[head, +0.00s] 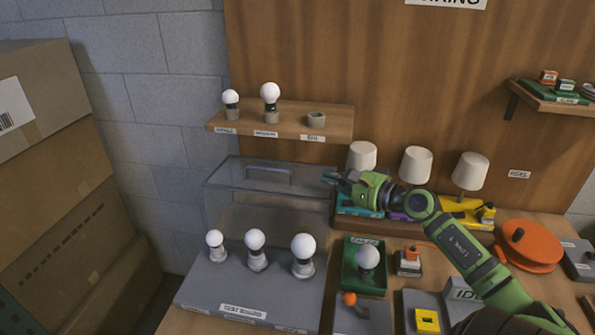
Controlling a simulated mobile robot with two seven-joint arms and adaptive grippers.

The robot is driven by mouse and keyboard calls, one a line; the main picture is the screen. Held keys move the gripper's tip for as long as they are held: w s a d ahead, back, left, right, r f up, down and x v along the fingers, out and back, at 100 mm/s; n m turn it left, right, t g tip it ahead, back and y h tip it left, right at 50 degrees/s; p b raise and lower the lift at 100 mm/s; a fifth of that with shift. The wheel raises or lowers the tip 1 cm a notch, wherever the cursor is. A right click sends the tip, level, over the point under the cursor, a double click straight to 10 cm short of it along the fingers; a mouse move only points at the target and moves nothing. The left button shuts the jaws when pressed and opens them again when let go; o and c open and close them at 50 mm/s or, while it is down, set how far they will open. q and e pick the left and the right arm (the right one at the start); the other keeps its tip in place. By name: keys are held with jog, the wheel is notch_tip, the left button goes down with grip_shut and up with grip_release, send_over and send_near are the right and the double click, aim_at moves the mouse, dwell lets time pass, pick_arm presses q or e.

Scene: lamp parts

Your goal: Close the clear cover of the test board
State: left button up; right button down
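The test board (215,290) is a grey base at the front left with three white bulbs standing in a row on it. Its clear cover (235,180) is a see-through box with a grey handle (270,172), standing open behind the bulbs, which are uncovered. My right gripper (331,181) is green and dark, reaches in from the right, and points left near the cover's right end. Its small fingers look apart with nothing between them. I cannot tell whether it touches the cover. My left gripper is not in view.
A wooden shelf (280,119) with two bulbs hangs above the cover. Several white-shaded lamps (416,165) stand behind my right arm. A green tray (364,283) with a bulb and an orange reel (532,246) lie on the table. Cardboard boxes (50,180) fill the left.

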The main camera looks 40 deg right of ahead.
aim_at(302, 181)
jog(key=shift+w+a+r, duration=0.1)
jog(key=shift+w+r, duration=0.1)
jog(key=shift+w, duration=0.25)
jog(key=p+x, duration=0.3)
jog(key=x, duration=0.3)
jog(key=shift+w+a+f, duration=0.1)
jog(key=shift+w+a, duration=0.05)
jog(key=shift+w, duration=0.05)
jog(key=shift+x, duration=1.1)
jog(key=shift+s+f, duration=0.1)
jog(key=shift+f, duration=0.1)
jog(key=shift+s, duration=0.1)
